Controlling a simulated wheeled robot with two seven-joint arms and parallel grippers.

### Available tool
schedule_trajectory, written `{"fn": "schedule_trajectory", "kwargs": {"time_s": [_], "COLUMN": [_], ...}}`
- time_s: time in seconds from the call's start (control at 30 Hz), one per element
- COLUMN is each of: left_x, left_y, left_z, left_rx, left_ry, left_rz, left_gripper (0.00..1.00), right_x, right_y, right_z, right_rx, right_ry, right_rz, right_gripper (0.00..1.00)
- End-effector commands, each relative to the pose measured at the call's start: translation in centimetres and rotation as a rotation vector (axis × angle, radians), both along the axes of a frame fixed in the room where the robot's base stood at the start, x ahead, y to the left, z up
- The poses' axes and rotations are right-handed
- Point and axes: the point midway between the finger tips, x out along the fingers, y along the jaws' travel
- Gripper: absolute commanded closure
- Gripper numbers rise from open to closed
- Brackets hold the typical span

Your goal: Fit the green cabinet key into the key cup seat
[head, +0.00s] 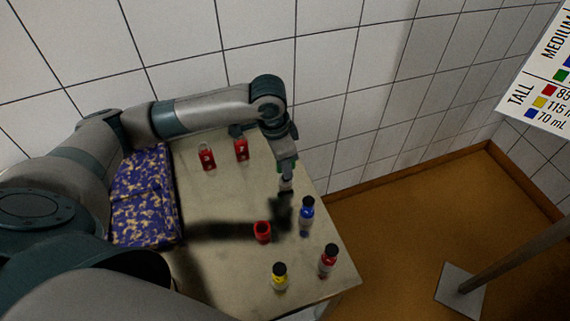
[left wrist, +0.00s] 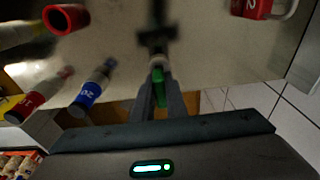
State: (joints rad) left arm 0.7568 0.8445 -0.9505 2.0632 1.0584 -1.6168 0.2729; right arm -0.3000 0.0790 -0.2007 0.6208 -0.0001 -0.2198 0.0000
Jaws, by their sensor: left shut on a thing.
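My left gripper (head: 286,186) points down above the right part of the table, its fingers closed. In the left wrist view, its fingers (left wrist: 157,100) hold the green key (left wrist: 159,90) between them, clear of the table top. In the head view only a trace of green shows beside the gripper. A small open red cup (head: 262,232) stands upright on the table, nearer the front than the gripper; it also shows at the upper left of the left wrist view (left wrist: 66,18). I cannot tell whether it is the key cup seat. My right gripper is not in view.
Blue (head: 306,215), red (head: 328,261) and yellow (head: 280,276) capped bottles stand near the table's right and front edges. Two red numbered items (head: 207,158) (head: 241,148) are at the back. The middle of the table (head: 215,200) is clear.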

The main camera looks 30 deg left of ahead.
Motion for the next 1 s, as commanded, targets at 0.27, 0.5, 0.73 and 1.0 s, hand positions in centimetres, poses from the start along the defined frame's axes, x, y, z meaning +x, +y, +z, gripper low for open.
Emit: {"fn": "schedule_trajectory", "kwargs": {"time_s": [0.27,0.5,0.73,1.0], "left_x": [0.00,0.00,0.00,0.02], "left_y": [0.01,0.03,0.03,0.06], "left_z": [-0.34,-0.56,-0.54,0.28], "left_rx": [0.001,0.001,0.001,0.000], "left_ry": [-0.001,0.000,0.000,-0.003], "left_rz": [0.000,0.000,0.000,0.000], "left_gripper": [1.00,0.69,0.69,0.69], "right_x": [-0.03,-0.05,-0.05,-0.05], "right_y": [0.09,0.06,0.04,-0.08], "right_z": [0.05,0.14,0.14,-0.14], "right_rx": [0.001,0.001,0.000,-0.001], "right_ry": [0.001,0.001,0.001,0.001], "right_rz": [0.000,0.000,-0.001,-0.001], "right_gripper": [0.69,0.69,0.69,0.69]}}
